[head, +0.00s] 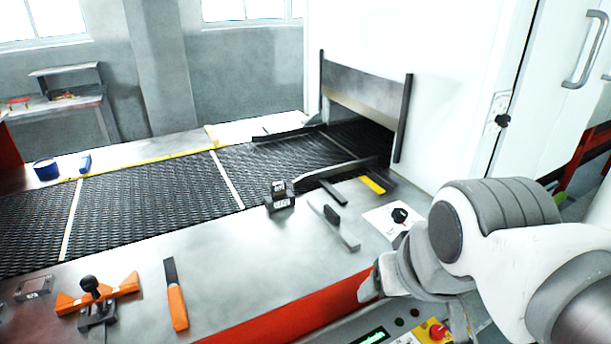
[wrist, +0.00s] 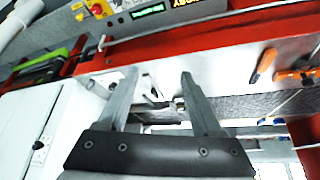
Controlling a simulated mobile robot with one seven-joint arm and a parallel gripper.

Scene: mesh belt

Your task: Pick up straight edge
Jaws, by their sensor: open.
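The straight edge (head: 340,228) looks to be the thin grey metal strip with a dark upright grip on it. It lies on the steel ledge in front of the mesh belt in the head view. In the wrist view, what looks like the same strip (wrist: 150,92) shows small between my fingers, beyond the tips. My gripper (wrist: 157,74) is open and empty, its two grey fingers apart. In the head view my arm reaches in from the right, and its end is low beside the ledge's front edge; the fingers are not clear there.
A small dark block (head: 280,196) stands left of the strip, and a white card with a black knob (head: 398,216) lies right. An orange-handled tool (head: 177,305) and an orange-winged tool (head: 97,292) lie further left. A control panel with a red button (head: 437,332) sits below.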

